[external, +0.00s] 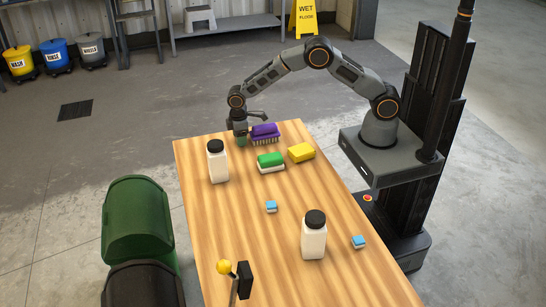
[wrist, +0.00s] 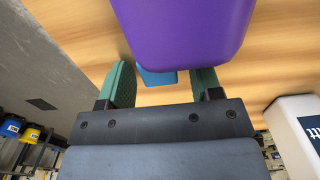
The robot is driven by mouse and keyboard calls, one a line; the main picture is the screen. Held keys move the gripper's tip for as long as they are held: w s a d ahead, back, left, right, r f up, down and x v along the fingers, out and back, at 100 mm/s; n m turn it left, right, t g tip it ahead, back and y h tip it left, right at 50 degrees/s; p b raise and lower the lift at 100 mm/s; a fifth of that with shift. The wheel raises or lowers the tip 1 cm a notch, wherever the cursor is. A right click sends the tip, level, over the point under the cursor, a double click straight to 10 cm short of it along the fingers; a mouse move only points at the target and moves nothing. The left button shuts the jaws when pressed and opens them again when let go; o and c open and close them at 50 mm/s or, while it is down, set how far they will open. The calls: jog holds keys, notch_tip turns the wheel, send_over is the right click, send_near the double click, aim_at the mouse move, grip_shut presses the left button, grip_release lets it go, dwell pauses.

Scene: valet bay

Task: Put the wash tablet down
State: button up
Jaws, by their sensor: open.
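My gripper (external: 241,141) is low over the far left end of the wooden table, next to the purple brush (external: 264,131). In the wrist view its green fingers (wrist: 163,78) are apart and open. A blue wash tablet (wrist: 157,78) shows between them, close to the left finger with a gap to the right one. The purple brush body (wrist: 185,30) hides part of this tablet. In the external view this tablet is hidden. Two other blue and white tablets lie on the table, one near the middle (external: 271,207) and one near the right edge (external: 358,242).
A white bottle with a black cap (external: 217,165) stands just nearer than my gripper. Another bottle (external: 314,238) stands farther forward.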

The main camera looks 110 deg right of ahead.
jog(key=s+a+r, duration=0.2)
jog(key=r, duration=0.7)
jog(key=s+a+r, duration=0.1)
jog(key=a+r, duration=0.2)
jog(key=r, duration=0.5)
jog(key=s+a+r+t, duration=0.1)
jog(key=s+a, duration=0.6)
jog(key=s, duration=0.4)
jog(key=s+a+r+t, duration=0.2)
jog(key=s+a, duration=0.5)
jog(key=s, duration=0.5)
jog(key=shift+s+a+r, duration=0.15)
jog(key=shift+s+r, duration=0.05)
jog(key=shift+r, duration=0.1)
